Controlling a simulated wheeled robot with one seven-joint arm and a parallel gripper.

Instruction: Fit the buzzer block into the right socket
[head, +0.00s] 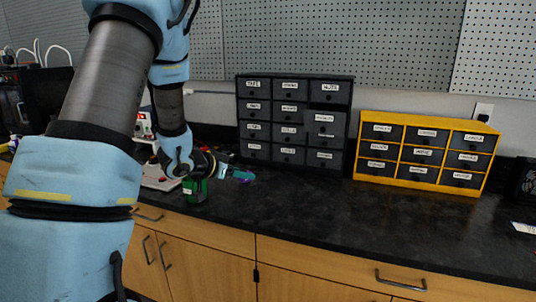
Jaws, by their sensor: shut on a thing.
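My gripper (197,180) is low over the left part of the dark counter, partly hidden by my own wrist. It appears shut on a small green block (195,191) with a pale label, near the counter's front edge. The label is too small to read, so I cannot tell whether this is the buzzer block. A pale board with red parts (160,181) lies just left of it, partly covered by my arm. No socket can be made out on it. A teal and purple item (240,175) lies on the counter right of my gripper.
A black drawer cabinet (294,119) stands at the back, one drawer slightly out. A yellow-framed drawer cabinet (424,154) stands to its right. The counter (330,209) is clear in front of both. A pegboard wall rises behind. Dark equipment stands far left.

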